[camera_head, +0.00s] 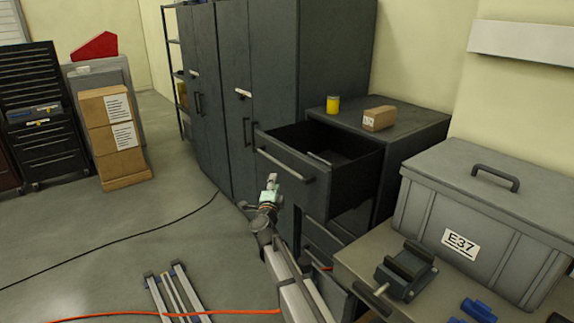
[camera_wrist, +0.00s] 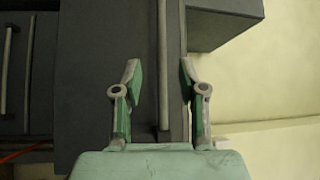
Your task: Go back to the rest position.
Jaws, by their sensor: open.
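My gripper (camera_head: 272,182) is near the front of a dark grey drawer unit, in front of its pulled-out top drawer (camera_head: 318,187). In the wrist view my gripper (camera_wrist: 160,75) has its two green-padded fingers spread apart, with nothing held. The drawer's long bar handle (camera_wrist: 163,70) shows between the fingers in that view. The fingers look clear of the handle, but the exact distance cannot be told. My arm reaches up from the bottom middle of the head view.
To the right, a bench holds a vise (camera_head: 405,270) and a grey E37 case (camera_head: 465,195). Tall cabinets (camera_head: 225,95) stand behind. Cables and metal rails lie on the floor, left.

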